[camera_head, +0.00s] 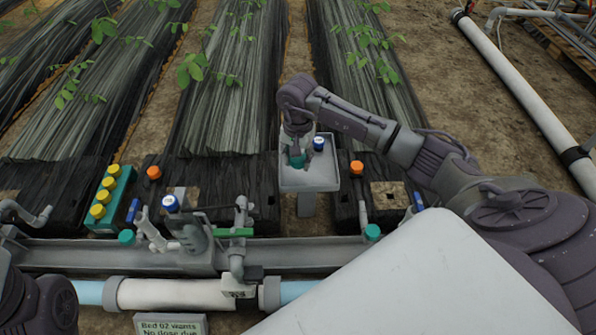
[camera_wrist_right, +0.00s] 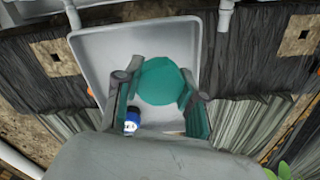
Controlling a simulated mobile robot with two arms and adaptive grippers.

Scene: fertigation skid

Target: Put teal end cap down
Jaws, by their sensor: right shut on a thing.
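My right gripper (camera_head: 297,150) reaches over the grey tray (camera_head: 310,181) on its post. It is shut on the teal end cap (camera_wrist_right: 160,82), which also shows small under the fingers in the head view (camera_head: 296,160). In the wrist view the round cap sits between the two fingers, over the tray (camera_wrist_right: 105,52). I cannot tell whether the cap touches the tray floor. A blue item with a white label (camera_head: 318,144) stands in the tray beside the gripper, and it also shows in the wrist view (camera_wrist_right: 131,121). My left gripper is not in view; only part of my left arm shows.
A teal box with several yellow caps (camera_head: 107,197) stands at left. Orange caps (camera_head: 154,172) flank the tray, and one is close on its right (camera_head: 356,167). A grey rail (camera_head: 300,253) with valves and teal caps runs in front. A white pipe lies at right.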

